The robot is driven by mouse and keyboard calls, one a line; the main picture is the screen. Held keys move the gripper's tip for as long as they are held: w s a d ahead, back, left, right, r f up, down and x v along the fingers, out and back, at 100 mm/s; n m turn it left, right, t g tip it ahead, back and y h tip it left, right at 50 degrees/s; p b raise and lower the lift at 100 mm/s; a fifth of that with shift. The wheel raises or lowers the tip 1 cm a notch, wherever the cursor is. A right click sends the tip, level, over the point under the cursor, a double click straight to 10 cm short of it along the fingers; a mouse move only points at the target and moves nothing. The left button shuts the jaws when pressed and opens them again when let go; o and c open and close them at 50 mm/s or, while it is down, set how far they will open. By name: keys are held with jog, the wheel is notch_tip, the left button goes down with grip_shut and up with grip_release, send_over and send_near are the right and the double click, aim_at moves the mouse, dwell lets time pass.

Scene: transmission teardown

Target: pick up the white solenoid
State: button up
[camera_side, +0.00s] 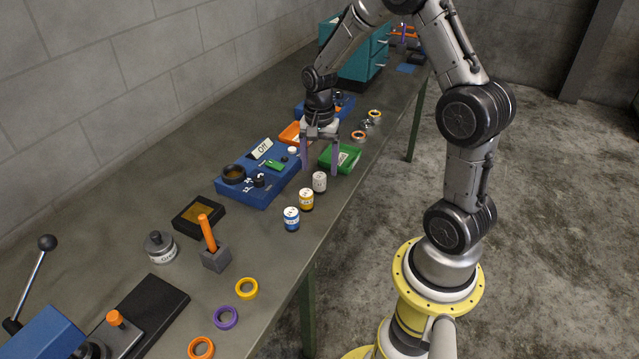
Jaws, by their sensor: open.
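Nothing shows between the fingers. The fingers look close to the white solenoid, but I cannot tell whether they touch it.
A blue fixture (262,188) lies left of my gripper. A green tray (352,157) is just right of it, and an orange tray (287,134) sits behind. An orange-handled tool in a grey block (215,260) stands nearer. Open bench lies left of the blue solenoid.

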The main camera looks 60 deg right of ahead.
aim_at(319, 176)
jog(key=shift+a+f, duration=0.1)
jog(key=shift+f, duration=2.75)
jog(key=shift+r, duration=0.1)
grip_shut()
